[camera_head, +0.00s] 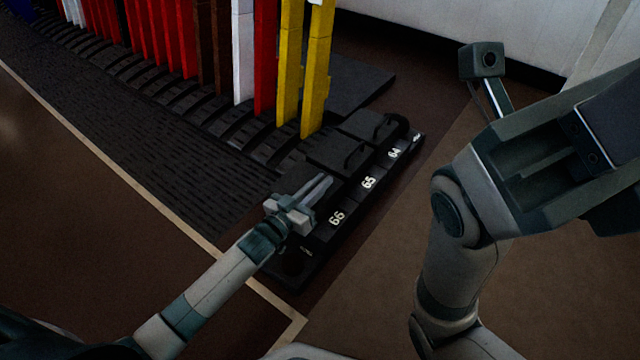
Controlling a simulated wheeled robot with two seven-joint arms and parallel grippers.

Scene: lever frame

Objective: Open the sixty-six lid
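The dark box with the white label 66 (337,218) is in the middle of the head view, at the near end of a row of black lidded boxes. Its lid is mostly hidden behind my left gripper (320,188). The gripper's fingers lie over that lid, pointing up and to the right. The two fingers look close together. I cannot tell whether they are apart, touch the lid or hold its handle. The visible part of the lid looks down. My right arm fills the right side, and its gripper is not in view.
The box labelled 65 (368,182) and the box labelled 64 (394,153) continue the row, with dark loop handles on their lids. Behind stand tall yellow levers (317,75), a white lever (243,50) and several red ones. Brown floor (400,260) is clear to the right.

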